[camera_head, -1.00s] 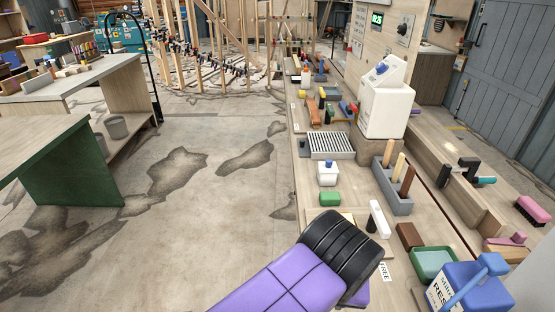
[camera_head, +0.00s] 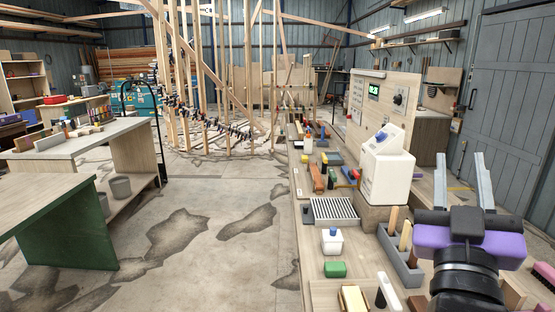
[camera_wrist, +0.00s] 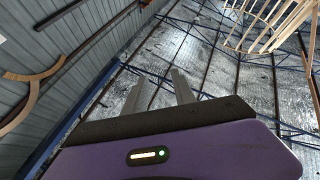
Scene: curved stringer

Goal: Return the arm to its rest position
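My gripper (camera_head: 467,181) is raised at the right of the head view, above the right part of the workbench. Its two grey fingers point upward and stand apart with nothing between them. In the wrist view my gripper (camera_wrist: 158,90) also shows its fingers apart and empty, against the roof and wall. My purple and black wrist is below the fingers in the head view. It hides part of the bench behind it.
The long workbench (camera_head: 318,292) runs away at the right, with a white machine (camera_head: 386,172), a grey slotted box (camera_head: 398,262), a vented tray (camera_head: 334,211) and a green block (camera_head: 335,269). A green-sided table (camera_head: 75,225) stands left. The concrete floor between is clear.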

